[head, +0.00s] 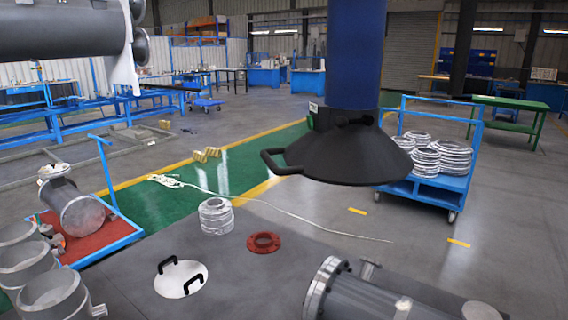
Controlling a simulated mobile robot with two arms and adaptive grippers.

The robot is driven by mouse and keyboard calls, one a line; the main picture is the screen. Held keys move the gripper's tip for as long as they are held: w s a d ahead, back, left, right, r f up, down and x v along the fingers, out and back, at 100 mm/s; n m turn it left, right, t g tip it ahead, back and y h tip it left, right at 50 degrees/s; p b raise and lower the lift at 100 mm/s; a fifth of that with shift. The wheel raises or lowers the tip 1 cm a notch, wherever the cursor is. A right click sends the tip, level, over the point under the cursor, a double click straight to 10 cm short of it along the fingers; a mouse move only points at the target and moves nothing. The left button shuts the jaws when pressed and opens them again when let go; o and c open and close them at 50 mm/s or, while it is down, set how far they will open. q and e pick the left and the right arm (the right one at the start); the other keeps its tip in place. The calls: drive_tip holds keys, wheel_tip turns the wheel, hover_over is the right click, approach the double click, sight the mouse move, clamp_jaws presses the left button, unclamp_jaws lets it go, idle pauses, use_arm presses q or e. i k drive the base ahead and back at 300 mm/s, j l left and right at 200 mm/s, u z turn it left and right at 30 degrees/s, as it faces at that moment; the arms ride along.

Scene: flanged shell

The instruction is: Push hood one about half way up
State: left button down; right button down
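The hood (345,160) is a wide black cone at the lower end of a thick blue duct (356,50), right of centre in the head view. It hangs above the floor and the near grey table. A black loop handle (280,162) sticks out from its left rim. A small white label (313,107) sits at its upper left, too small to read. The duct's upper end is out of the picture. Neither of my grippers is in view.
A grey table (250,290) holds a white lid (181,279), a red ring (263,242), stacked metal rings (216,216) and a flanged pipe (350,295). A blue cart (425,188) stands behind the hood at right. A dark cylinder (60,32) is at upper left.

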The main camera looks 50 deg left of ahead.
sight(355, 155)
drive_tip(key=u, duration=1.65)
